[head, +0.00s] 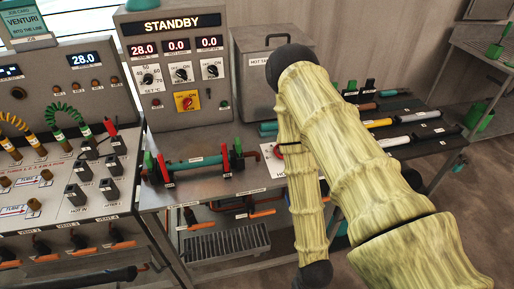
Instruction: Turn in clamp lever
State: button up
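A teal cylinder (197,167) lies level in a fixture on the metal bench under the STANDBY panel. At its left end stand a green upright piece (150,164) and a red upright piece (164,168). At its right end stand a red upright piece (226,161) and a green one (238,152). Which of these is the clamp lever, I cannot tell. My pale, bamboo-patterned arm fills the right middle of the head view and covers the bench right of the fixture. My gripper does not show, so its opening and contact are hidden.
A control panel (178,70) with a red switch (187,100) stands behind the fixture. A grey box (263,60) marked HOT stands right of it. A hose panel (70,185) is at left. Several tubes (418,117) lie on the right-hand bench. Orange-handled valves (262,214) sit below the bench.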

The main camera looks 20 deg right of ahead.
aim_at(226, 160)
jog(key=z, duration=1.65)
jog(key=k, duration=1.15)
jog(key=u, duration=2)
